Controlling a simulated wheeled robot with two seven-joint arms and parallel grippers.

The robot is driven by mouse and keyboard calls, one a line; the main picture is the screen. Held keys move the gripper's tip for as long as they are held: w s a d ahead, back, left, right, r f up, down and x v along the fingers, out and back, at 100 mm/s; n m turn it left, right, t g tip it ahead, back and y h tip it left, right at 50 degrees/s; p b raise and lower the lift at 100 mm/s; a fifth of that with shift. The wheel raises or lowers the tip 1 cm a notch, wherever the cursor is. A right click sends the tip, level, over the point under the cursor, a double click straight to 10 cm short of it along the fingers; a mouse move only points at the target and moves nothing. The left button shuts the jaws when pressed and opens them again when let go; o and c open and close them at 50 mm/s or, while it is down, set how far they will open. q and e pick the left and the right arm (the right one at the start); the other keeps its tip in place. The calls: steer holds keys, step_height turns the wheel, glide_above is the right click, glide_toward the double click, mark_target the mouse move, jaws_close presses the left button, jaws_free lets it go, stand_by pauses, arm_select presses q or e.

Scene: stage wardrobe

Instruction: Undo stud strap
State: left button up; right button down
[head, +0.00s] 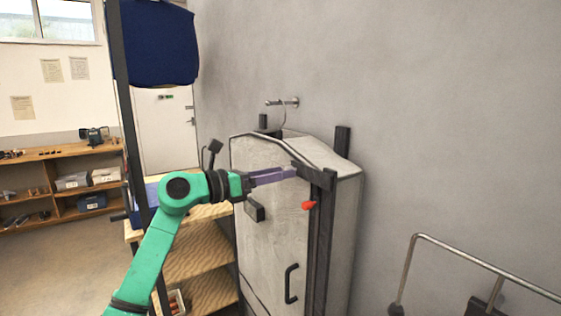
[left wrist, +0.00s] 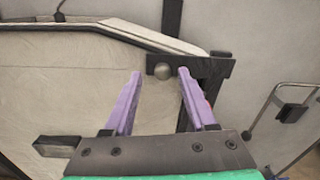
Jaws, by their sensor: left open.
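A dark strap (head: 321,178) lies across the upper edge of a tall pale grey case (head: 268,185). In the left wrist view the strap (left wrist: 212,68) carries a round metal stud (left wrist: 163,71) near its left end. My left gripper (head: 292,173), with purple fingers, is open at the strap. In the left wrist view one fingertip shows to the left of the stud and the other to its right, with gaps visible. I cannot tell whether the fingertips touch the strap. My right gripper is not in view.
The case has a black handle (head: 291,283), a red tab (head: 309,206) and a dark block (head: 254,211) on its front. Wooden shelves (head: 195,262) stand close on its left. A metal rail (head: 480,262) is at the lower right. A wall tap (head: 283,102) is behind.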

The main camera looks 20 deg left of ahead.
arm_select(q)
steer(key=shift+w+d+r, duration=0.1)
steer(key=shift+w+d, duration=0.05)
steer(key=shift+d, duration=0.35)
jaws_close()
steer(key=shift+a, duration=0.1)
stand_by(1.0)
